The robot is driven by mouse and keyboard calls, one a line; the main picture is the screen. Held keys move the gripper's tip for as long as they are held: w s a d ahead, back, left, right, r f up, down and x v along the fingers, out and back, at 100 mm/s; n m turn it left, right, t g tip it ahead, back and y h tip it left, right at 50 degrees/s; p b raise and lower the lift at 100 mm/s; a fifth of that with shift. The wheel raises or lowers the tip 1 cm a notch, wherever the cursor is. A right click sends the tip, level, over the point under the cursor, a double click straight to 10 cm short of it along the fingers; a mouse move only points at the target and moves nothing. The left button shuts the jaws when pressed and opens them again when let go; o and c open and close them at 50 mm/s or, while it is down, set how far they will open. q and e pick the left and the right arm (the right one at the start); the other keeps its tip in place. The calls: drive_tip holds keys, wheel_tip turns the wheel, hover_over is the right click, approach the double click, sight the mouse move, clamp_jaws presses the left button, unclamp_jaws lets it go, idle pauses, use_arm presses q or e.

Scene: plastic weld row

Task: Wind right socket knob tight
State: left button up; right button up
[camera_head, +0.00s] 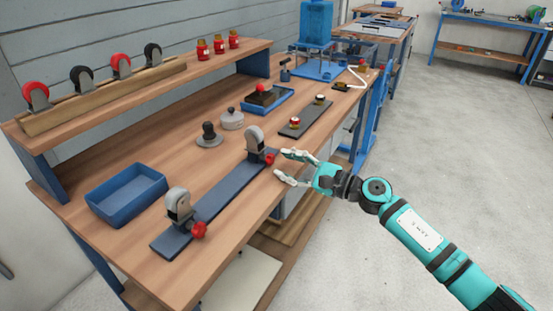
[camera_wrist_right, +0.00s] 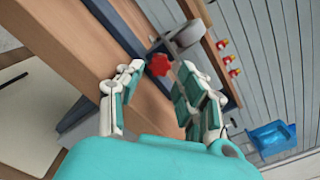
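A dark blue rail (camera_head: 222,194) lies along the bench's front edge and bears two grey sockets. The right socket (camera_head: 254,139) stands at its far end, with a red knob (camera_head: 270,158) on its front side. The left socket (camera_head: 179,206) has its own red knob (camera_head: 199,229) at the near end. My right gripper (camera_head: 281,163) is open just in front of the right knob, fingers pointing at it. In the right wrist view the right knob (camera_wrist_right: 160,65) shows between the spread fingertips, and I see no contact. My left gripper is out of view.
On the wooden bench are an empty blue bin (camera_head: 127,193), a dark round-topped piece (camera_head: 209,135), a grey lidded pot (camera_head: 232,118) and a dark strip (camera_head: 305,119) with small knobs. A raised shelf (camera_head: 160,97) runs along the wall. The floor at right is clear.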

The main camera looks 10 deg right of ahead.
sight(273, 160)
drive_tip(key=shift+x, duration=1.7)
clamp_jaws()
